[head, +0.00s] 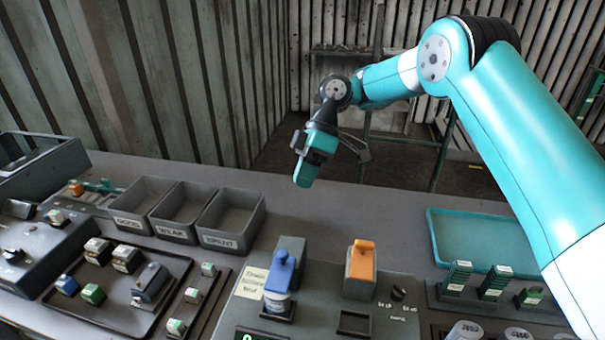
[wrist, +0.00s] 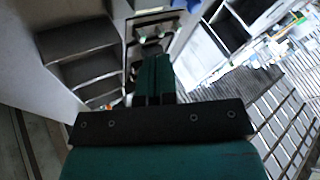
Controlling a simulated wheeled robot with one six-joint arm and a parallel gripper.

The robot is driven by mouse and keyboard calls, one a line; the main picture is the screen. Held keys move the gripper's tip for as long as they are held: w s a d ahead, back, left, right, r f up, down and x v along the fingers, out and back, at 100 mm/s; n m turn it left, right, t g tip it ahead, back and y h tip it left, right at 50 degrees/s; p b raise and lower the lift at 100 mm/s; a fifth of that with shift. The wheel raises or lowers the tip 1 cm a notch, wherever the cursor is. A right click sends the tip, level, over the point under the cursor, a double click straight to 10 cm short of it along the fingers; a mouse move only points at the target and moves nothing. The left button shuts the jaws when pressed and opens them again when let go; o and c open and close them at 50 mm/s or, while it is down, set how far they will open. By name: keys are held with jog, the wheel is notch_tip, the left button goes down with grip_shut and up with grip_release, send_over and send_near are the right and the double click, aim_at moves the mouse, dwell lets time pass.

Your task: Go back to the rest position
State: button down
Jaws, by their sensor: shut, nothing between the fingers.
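My gripper (head: 308,172) hangs in the air at the end of my teal arm in the head view. It is above the back part of the bench, to the right of the grey bins and behind the block with the blue handle. It is shut, with nothing held, and touches nothing. In the wrist view my gripper (wrist: 153,80) shows as dark teal fingers close together in the middle, behind a dark bar. No rest position is marked in either view.
Three labelled grey bins (head: 187,208) stand at the back left. A dark tray (head: 118,303) holds several small blocks. A blue handle (head: 280,268) and an orange handle (head: 362,262) rise from the front fixture. A teal-rimmed tray (head: 432,238) lies at right. Air around my gripper is clear.

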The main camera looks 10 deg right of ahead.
jog(key=s+a+r+m+t, duration=0.15)
jog(key=s+r+m, duration=0.45)
jog(key=s+r, duration=0.6)
jog(key=s+d+f+m+t, duration=0.1)
jog(key=s+d+m, duration=0.1)
jog(key=s, duration=0.6)
jog(key=s+d+f+m+t+h+b, duration=0.1)
jog(key=s+d, duration=0.3)
jog(key=s, duration=0.4)
jog(key=shift+s+f+m+t, duration=0.4)
jog(key=shift+f+m+t, duration=0.2)
jog(key=shift+m+t, duration=0.2)
